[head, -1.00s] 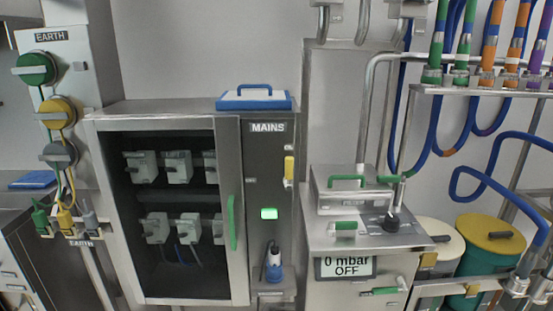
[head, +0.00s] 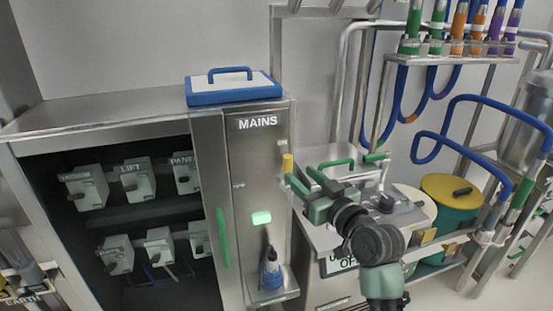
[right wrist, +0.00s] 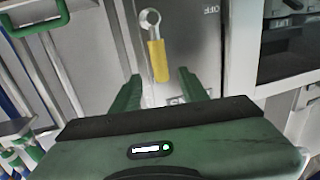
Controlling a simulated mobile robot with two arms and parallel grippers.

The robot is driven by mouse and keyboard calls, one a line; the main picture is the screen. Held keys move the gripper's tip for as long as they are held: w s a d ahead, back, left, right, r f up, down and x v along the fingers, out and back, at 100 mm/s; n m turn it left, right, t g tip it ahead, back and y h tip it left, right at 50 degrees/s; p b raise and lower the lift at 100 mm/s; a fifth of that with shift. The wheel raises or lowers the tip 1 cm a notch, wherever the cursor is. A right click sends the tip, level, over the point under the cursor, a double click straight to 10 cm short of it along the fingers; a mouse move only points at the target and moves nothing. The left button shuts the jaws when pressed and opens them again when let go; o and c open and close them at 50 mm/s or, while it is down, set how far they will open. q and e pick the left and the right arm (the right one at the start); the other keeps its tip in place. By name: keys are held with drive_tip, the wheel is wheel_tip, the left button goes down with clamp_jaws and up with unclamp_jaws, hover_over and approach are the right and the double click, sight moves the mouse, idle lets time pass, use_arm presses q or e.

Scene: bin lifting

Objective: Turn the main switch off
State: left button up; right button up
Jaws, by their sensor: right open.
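The main switch is a yellow handle (head: 288,163) on the right side of the steel MAINS panel (head: 258,185). It points up in the head view. In the right wrist view the yellow handle (right wrist: 158,62) joins a metal ring, and upside-down lettering shows beside it. My right gripper (head: 303,180) is open in front of the switch. In the right wrist view its green fingers (right wrist: 158,76) stand either side of the handle's free end; I cannot tell whether they touch it. A green lamp (head: 262,218) is lit on the panel. My left gripper is out of view.
A blue-rimmed box (head: 233,88) lies on top of the cabinet. A blue bottle (head: 271,270) stands on a small ledge under the lamp. A green cabinet handle (head: 223,238) is left of the panel. A pump unit and yellow-lidded drum (head: 452,190) are at right.

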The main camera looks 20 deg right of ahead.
sight(290, 167)
drive_tip(key=p+x, duration=0.1)
drive_tip(key=x, duration=0.6)
drive_tip(key=shift+w, duration=0.15)
clamp_jaws()
drive_tip(key=shift+f, duration=0.1)
idle(1.1)
